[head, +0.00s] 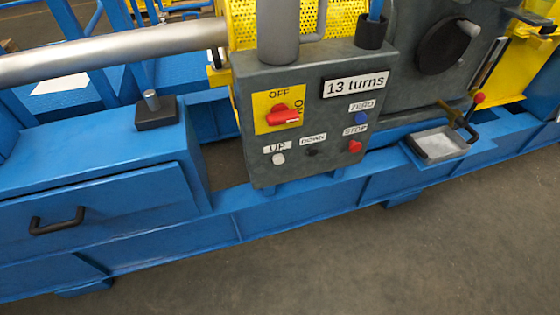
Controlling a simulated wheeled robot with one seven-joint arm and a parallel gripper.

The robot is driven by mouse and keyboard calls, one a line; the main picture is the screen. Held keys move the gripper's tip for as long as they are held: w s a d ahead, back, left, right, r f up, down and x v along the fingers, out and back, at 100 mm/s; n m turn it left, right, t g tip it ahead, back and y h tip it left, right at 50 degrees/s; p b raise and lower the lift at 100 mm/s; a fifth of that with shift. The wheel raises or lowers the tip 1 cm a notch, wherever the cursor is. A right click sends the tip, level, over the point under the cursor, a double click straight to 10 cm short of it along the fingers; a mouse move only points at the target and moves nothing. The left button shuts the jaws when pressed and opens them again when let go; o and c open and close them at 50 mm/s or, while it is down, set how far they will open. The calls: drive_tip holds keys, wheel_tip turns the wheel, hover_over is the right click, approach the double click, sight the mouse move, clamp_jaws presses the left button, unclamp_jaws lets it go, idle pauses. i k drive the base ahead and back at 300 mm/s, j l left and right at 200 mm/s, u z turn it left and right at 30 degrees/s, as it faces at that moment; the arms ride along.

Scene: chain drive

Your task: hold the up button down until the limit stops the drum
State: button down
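The up button (278,158) is a small white button at the lower left of the grey control box, under a label reading UP. Nothing covers it. The control box (245,95) also carries a black down button (311,152), a red stop button (355,146), a blue zero button (361,118) and a red rotary switch (283,114) on a yellow plate marked OFF and ON. A display (355,85) reads "13 turns". The drum cannot be made out for certain. My gripper is not in view.
A blue steel frame (290,205) runs along the front below the box. A blue drawer (100,215) with a black handle (57,220) is at left. A small grey tray (440,143) and a red-knobbed lever (478,99) are at right. The front floor (380,260) is clear.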

sight(278, 159)
drive_tip(key=i+j+u, duration=0.1)
drive_tip(key=j+u, duration=0.2)
drive_tip(key=i+j+u, duration=0.1)
drive_tip(key=j+u, duration=0.25)
drive_tip(key=i+j+u, duration=0.3)
drive_tip(key=k, duration=0.1)
